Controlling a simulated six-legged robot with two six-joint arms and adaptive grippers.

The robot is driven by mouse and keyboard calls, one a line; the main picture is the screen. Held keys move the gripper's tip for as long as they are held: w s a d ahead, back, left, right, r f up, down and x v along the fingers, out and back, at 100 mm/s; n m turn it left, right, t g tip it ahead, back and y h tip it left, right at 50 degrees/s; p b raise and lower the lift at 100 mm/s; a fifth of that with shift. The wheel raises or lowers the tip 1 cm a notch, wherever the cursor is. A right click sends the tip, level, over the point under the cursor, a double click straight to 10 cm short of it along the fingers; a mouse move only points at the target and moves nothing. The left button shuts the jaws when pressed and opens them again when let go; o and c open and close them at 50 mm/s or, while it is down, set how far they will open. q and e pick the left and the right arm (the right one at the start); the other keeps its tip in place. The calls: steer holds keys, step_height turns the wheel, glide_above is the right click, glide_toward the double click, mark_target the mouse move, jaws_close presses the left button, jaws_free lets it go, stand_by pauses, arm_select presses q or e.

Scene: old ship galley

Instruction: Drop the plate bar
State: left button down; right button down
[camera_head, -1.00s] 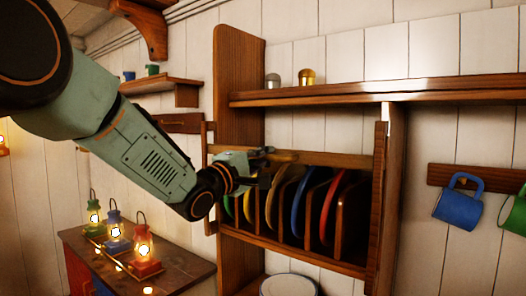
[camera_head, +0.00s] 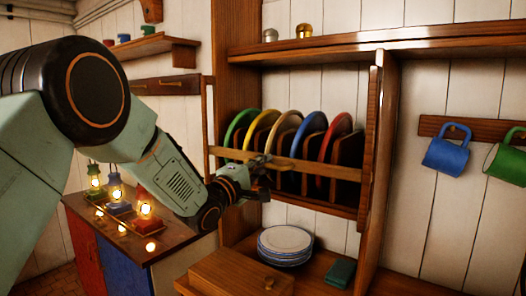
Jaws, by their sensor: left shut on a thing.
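The plate bar (camera_head: 318,171) is a long wooden rail across the front of the plate rack. It crosses the upright plates at about their lower half, with their tops showing above it. My left gripper (camera_head: 262,170) is shut on the bar left of its middle and partly hides it. Several coloured plates stand in the rack behind the bar, among them a green plate (camera_head: 236,124), a blue plate (camera_head: 308,130) and a red plate (camera_head: 341,124). My right gripper is not in view.
A stack of plates (camera_head: 285,243), a wooden box (camera_head: 232,275) and a green folded item (camera_head: 340,273) lie on the counter below. Lit lanterns (camera_head: 145,205) stand on a cabinet at left. A blue mug (camera_head: 445,153) and a green mug (camera_head: 508,163) hang at right.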

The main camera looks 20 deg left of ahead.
arm_select(q)
step_height(320, 180, down, 6)
steer(key=b, duration=0.2)
steer(key=shift+f, duration=0.35)
steer(key=c, duration=1.8)
jaws_free()
steer(key=shift+s, duration=0.1)
steer(key=o, duration=0.3)
steer(key=shift+o, duration=0.5)
steer(key=shift+r, duration=0.25)
steer(key=v, duration=1.2)
